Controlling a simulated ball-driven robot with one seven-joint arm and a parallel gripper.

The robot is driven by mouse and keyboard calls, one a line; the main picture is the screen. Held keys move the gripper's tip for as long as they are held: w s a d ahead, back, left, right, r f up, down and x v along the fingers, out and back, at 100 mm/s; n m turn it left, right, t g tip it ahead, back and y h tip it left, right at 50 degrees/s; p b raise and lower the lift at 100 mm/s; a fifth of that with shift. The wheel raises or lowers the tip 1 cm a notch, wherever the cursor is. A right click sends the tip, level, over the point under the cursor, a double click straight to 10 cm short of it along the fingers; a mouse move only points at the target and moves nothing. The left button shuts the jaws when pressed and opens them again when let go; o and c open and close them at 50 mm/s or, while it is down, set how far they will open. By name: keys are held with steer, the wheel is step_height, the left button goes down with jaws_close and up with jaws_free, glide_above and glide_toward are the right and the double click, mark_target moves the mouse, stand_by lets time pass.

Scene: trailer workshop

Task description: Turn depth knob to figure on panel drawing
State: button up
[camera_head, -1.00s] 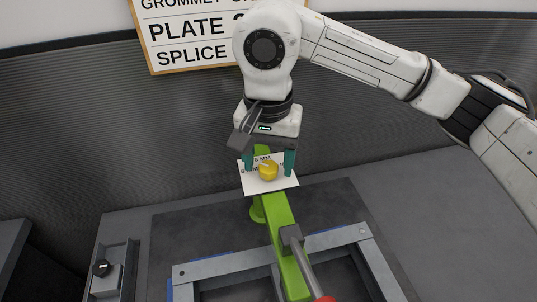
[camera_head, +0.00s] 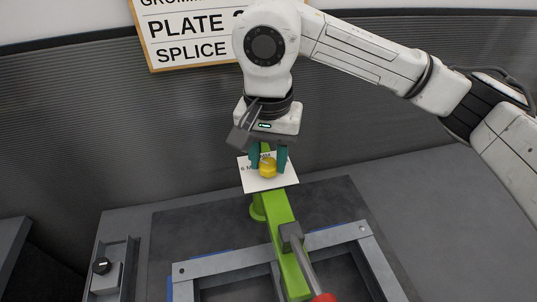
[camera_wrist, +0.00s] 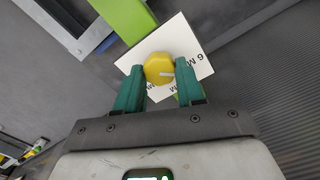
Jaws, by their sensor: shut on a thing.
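The yellow depth knob (camera_head: 267,168) sits on a white dial card (camera_head: 284,181) fixed to a green tool arm (camera_head: 281,230). It also shows in the wrist view (camera_wrist: 158,68), with a pale pointer line on its face. The card (camera_wrist: 193,35) carries printed figures; one reads 6 M with the rest cut off, and others are partly hidden. My gripper (camera_head: 268,160) is above the knob, its teal fingers on either side. In the wrist view my gripper (camera_wrist: 158,78) is shut on the knob.
A grey metal frame (camera_head: 222,264) lies on a dark mat below the green arm. A grey handle (camera_head: 302,262) with a red end is on the arm. A lettered board (camera_head: 190,45) hangs behind.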

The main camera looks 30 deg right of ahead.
mark_target(269, 163)
steer(key=shift+f+m+b, duration=0.15)
steer(key=shift+m+b, duration=0.15)
steer(key=shift+b, duration=0.2)
steer(key=shift+f+m+b, duration=0.1)
steer(key=shift+m+b, duration=0.6)
steer(key=shift+b, duration=0.2)
steer(key=m+b, duration=0.2)
steer(key=shift+b, duration=0.4)
steer(key=m+b, duration=0.1)
steer(key=m, duration=0.1)
steer(key=m+b, duration=0.1)
steer(key=m, duration=0.1)
steer(key=m+b, duration=0.1)
steer(key=shift+r+m+b, duration=0.25)
steer(key=shift+m+b, duration=0.15)
steer(key=o, duration=1)
steer(key=shift+o, duration=0.2)
steer(key=shift+r, duration=0.1)
step_height(269, 163, up, 11)
